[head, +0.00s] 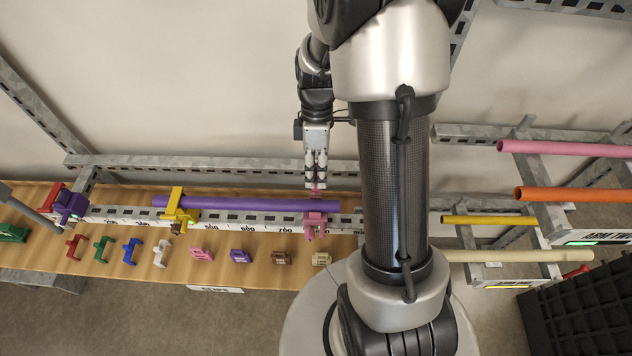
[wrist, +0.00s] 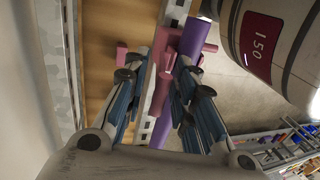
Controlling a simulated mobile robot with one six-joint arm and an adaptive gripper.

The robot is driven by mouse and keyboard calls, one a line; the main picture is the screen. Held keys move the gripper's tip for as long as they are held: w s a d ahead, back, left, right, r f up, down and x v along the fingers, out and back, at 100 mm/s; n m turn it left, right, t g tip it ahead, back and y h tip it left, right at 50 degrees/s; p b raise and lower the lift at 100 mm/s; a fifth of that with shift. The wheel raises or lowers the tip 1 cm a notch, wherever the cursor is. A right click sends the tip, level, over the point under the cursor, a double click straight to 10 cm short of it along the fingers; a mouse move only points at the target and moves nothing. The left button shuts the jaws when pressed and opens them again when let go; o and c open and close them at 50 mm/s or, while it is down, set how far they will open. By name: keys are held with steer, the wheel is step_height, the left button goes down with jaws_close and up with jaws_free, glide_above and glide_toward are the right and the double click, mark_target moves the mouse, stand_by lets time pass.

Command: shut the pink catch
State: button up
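The pink catch (head: 315,219) sits around the purple pipe near its right end on the white scaled rail. A pink upright part rises from it toward my gripper. My gripper (head: 316,184) points down just above the catch. In the wrist view the two finger pairs of my gripper (wrist: 163,92) stand apart, with the pink catch (wrist: 160,96) showing between them. I cannot tell whether a finger touches it. The purple pipe (head: 255,204) also shows in the wrist view (wrist: 193,38), and the fingers hide part of the catch.
A yellow catch (head: 178,211) holds the purple pipe farther left. Several small coloured clips, among them a white one (head: 161,253), lie along the wooden board (head: 130,205) in front of the rail. Pipes on racks, including an orange one (head: 575,195), stand at the right.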

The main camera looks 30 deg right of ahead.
mark_target(316, 190)
steer(key=shift+x, duration=1.5)
jaws_close()
